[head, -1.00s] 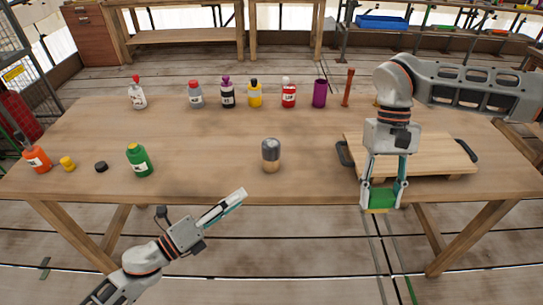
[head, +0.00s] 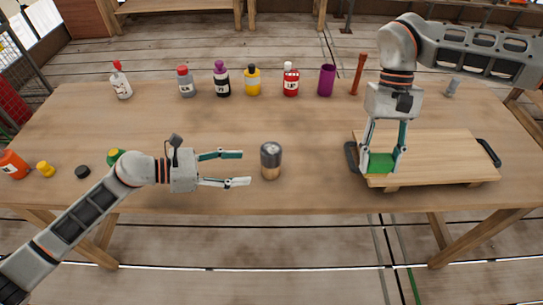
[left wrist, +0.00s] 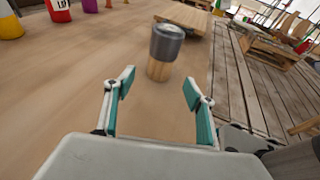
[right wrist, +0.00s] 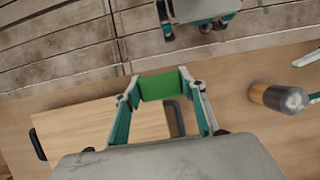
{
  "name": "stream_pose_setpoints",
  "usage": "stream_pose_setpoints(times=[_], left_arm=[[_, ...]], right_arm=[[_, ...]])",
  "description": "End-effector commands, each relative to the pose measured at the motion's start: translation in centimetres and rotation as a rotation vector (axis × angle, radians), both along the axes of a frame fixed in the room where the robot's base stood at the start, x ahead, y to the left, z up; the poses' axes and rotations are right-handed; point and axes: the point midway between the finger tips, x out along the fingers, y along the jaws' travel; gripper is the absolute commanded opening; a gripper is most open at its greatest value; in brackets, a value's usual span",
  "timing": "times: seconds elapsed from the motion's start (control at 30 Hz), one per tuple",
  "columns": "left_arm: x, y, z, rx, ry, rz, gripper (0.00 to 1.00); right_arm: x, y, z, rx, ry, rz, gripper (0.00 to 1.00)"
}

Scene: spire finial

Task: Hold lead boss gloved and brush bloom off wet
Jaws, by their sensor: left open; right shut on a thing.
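The lead boss (head: 271,160), a dark grey cap on a wooden cylinder, stands upright at the table's front middle. It also shows in the left wrist view (left wrist: 165,48), beyond and between the fingertips. My left gripper (head: 239,168) is open and empty, just left of the boss and apart from it, its fingers pointing at it. My right gripper (right wrist: 160,82) is shut on a green block (head: 381,164), which looks like a sponge. It holds the block over the left part of the wooden board (head: 435,150); I cannot tell whether they touch. No glove can be made out.
Bottles stand along the back, among them a red-and-white one (head: 291,80), with a purple cup (head: 326,80) and a brown upright stick (head: 358,74). A green bottle (head: 115,156) is partly behind my left arm. A small grey piece (head: 452,87) lies back right. The table's middle is clear.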

Motion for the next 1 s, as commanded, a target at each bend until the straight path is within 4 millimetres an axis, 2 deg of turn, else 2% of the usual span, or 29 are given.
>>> stream_pose_setpoints(times=[0.37, 0.6, 1.0], left_arm=[[1.4, -4.8, -1.3, -0.004, -0.001, -0.001, 0.55], [2.2, -7.1, -2.2, -0.003, -0.001, 0.000, 0.55], [2.5, -8.2, -2.5, -0.002, -0.001, 0.000, 0.55]], right_arm=[[0.0, 0.0, 0.4, 0.000, -0.001, 0.000, 0.24], [0.0, 0.0, -0.8, 0.000, 0.003, 0.000, 0.24], [0.0, 0.0, -1.0, 0.000, 0.003, 0.000, 0.24]])
